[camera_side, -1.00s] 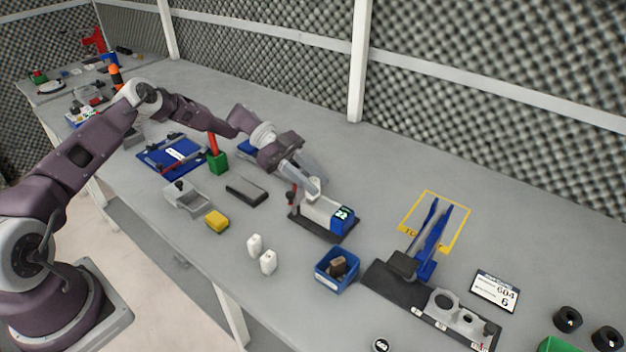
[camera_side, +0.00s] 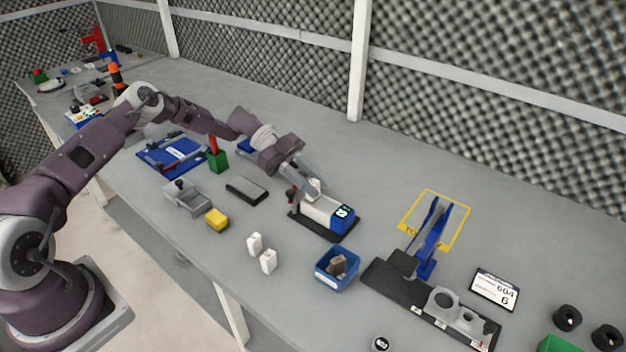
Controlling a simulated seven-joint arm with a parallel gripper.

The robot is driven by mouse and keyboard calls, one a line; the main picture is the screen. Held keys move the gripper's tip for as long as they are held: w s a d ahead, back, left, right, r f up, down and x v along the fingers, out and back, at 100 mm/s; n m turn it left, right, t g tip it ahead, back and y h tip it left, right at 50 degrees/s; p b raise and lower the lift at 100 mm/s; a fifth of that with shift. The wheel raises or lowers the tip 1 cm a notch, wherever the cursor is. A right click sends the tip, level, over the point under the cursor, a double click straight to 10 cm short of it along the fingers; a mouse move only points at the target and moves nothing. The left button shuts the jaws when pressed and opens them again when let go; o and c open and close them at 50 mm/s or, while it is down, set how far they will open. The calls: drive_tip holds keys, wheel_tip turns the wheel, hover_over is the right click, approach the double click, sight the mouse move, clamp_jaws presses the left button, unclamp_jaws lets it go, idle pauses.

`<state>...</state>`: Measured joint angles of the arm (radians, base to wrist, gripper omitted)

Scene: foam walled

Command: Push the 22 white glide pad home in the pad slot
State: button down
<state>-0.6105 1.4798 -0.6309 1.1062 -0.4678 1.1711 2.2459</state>
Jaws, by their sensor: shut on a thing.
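My gripper (camera_side: 312,192) points down over the far left end of a white block with a blue end (camera_side: 343,217), on a dark base plate (camera_side: 336,236). The blue end carries a bright mark. My gripper is shut on a small white piece (camera_side: 316,187), which looks like the white glide pad. The piece is at or just above the block's top; its seating and the pad slot are too small and too covered by the fingers to tell.
Two white upright blocks (camera_side: 255,243) and a blue bin (camera_side: 336,272) with brown pieces stand in front. A black fixture (camera_side: 395,285) with a blue bracket is at right. A grey box (camera_side: 187,197), yellow block (camera_side: 216,220) and dark flat block (camera_side: 246,190) are at left.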

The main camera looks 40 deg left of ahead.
drive_tip(key=shift+f, duration=0.75)
drive_tip(key=shift+r, duration=0.1)
drive_tip(key=shift+r, duration=0.9)
idle(0.6)
drive_tip(key=shift+f, duration=0.9)
drive_tip(key=c, duration=1.1)
unclamp_jaws()
drive_tip(key=shift+f, duration=0.15)
drive_tip(key=shift+o, duration=0.2)
drive_tip(key=v, duration=0.7)
